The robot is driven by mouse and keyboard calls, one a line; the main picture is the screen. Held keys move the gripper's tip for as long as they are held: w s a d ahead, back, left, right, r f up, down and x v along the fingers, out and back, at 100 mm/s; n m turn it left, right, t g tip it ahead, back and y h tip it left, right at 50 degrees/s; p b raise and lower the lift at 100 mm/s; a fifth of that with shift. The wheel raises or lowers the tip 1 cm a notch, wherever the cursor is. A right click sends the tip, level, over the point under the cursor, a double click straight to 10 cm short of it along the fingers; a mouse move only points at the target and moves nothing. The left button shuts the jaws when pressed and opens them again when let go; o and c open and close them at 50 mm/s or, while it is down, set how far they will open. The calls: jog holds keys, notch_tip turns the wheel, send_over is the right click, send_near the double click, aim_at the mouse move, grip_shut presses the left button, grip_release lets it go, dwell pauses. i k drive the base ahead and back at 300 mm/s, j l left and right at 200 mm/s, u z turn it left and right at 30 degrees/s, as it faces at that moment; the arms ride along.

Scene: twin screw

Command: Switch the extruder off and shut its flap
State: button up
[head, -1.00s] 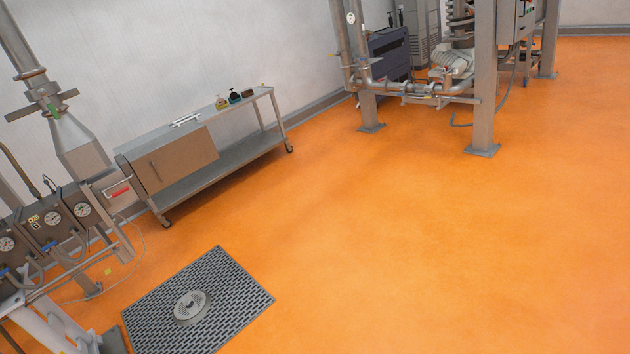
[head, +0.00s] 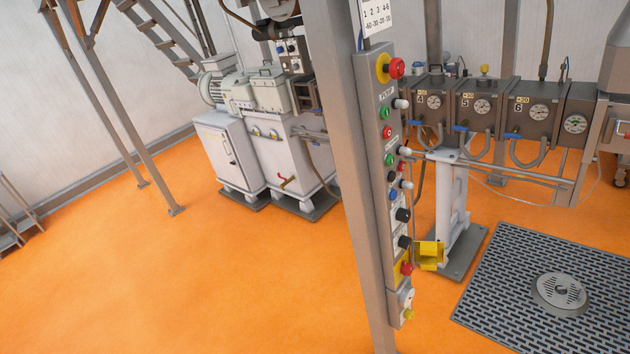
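A narrow control panel (head: 392,190) with coloured buttons, knobs and emergency stops runs down a grey post in the middle of the view. A red mushroom button (head: 396,68) on a yellow collar is at its top. A smaller red button (head: 406,268) sits low, on a yellow part. Beside it a yellow flap-like piece (head: 430,256) sticks out to the right; it looks swung open. The extruder's barrel blocks (head: 485,108) with gauges and number plates stand behind the panel, to the right. My gripper is not in view.
The grey post (head: 352,180) stands close in front. White machine housings (head: 265,160) are behind it, left of centre. A grated floor drain (head: 505,290) is at lower right. Steel stairs (head: 155,35) and legs are at upper left. The orange floor at lower left is clear.

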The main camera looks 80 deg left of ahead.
aim_at(407, 269)
jog(key=u, duration=1.5)
